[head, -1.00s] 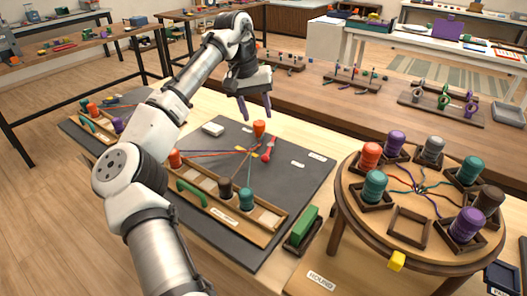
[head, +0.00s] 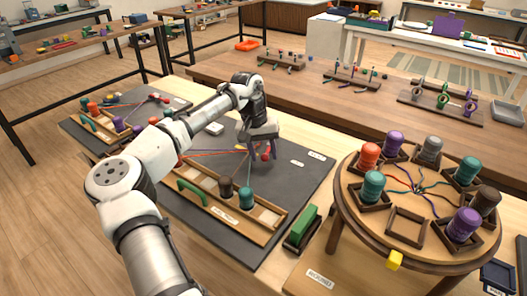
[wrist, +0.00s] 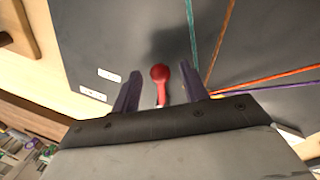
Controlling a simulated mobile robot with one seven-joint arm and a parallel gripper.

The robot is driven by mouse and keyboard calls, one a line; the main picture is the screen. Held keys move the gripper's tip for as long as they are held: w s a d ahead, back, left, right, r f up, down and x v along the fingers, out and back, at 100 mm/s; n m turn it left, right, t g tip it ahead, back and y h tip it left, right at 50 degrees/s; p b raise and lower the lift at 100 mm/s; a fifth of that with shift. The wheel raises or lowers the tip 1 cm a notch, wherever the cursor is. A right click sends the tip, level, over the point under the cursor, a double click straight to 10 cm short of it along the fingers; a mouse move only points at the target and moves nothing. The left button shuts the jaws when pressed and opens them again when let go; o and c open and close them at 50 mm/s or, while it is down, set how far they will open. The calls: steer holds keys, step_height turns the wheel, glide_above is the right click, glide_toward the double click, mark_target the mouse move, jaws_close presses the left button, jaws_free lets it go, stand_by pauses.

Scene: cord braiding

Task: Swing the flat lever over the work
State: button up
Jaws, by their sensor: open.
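The flat lever is red with a round knob (wrist: 160,73) at its end. It lies on the dark mat (head: 300,180), beside the spot where several cords meet. In the head view only a small red part of the lever (head: 266,155) shows below my gripper. My gripper (head: 263,152) is low over the mat with its fingers pointing down. In the wrist view the two purple fingers (wrist: 161,88) are apart, one on each side of the lever. I cannot tell whether either finger touches it.
A wooden rack (head: 235,216) with bobbins and a green handle stands in front of the lever. A green block (head: 302,229) is at the mat's right corner. A round braiding stand (head: 345,205) with several bobbins is at the right. The mat right of my gripper is mostly clear.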

jaws_close()
stand_by(0.3)
steer(key=shift+d, duration=0.1)
